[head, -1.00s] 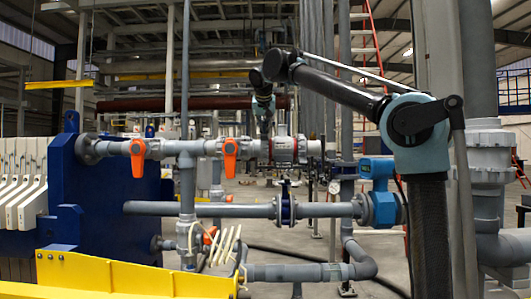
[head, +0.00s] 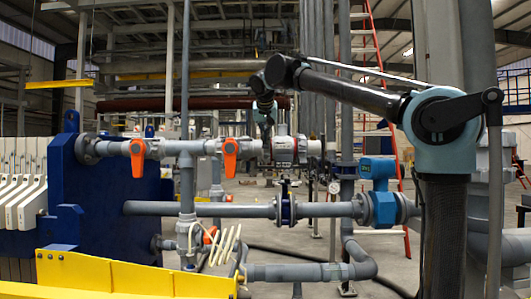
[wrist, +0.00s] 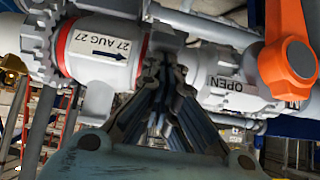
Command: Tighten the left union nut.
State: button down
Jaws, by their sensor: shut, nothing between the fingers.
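The left union nut (head: 267,146) is on the grey pipe run in the head view, between an orange-handled valve and a pale valve body (head: 284,149). It is small there and partly covered by my gripper (head: 266,130), which reaches down to it from above. In the wrist view, my gripper (wrist: 165,82) has its fingers together, with nothing seen between them. The fingertips overlap the joint between the body labelled "27 AUG 27" (wrist: 103,48) and the grey fitting marked "OPEN" (wrist: 228,82). They hide much of that joint; I cannot tell whether they touch it.
Orange valve handles (head: 230,158) and (head: 138,157) hang from the same run; one shows close at the wrist view's right (wrist: 288,55). A ribbed ring (wrist: 38,42) is at its left. A lower pipe (head: 230,210) and yellow guard (head: 120,278) lie below.

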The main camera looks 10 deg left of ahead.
aim_at(267, 154)
jog(key=shift+s+f, duration=0.15)
jog(key=shift+f, duration=0.15)
jog(key=shift+s+d+f, duration=0.15)
jog(key=shift+s+f, duration=0.05)
jog(key=shift+f, duration=0.25)
jog(key=shift+s+d+f, duration=0.1)
jog(key=shift+s+f, duration=0.1)
jog(key=shift+f, duration=0.25)
jog(key=shift+s+d+f, duration=0.1)
jog(key=shift+d+f, duration=0.05)
jog(key=shift+f, duration=1.45)
jog(key=shift+w+f, duration=0.3)
jog(key=shift+f, duration=0.5)
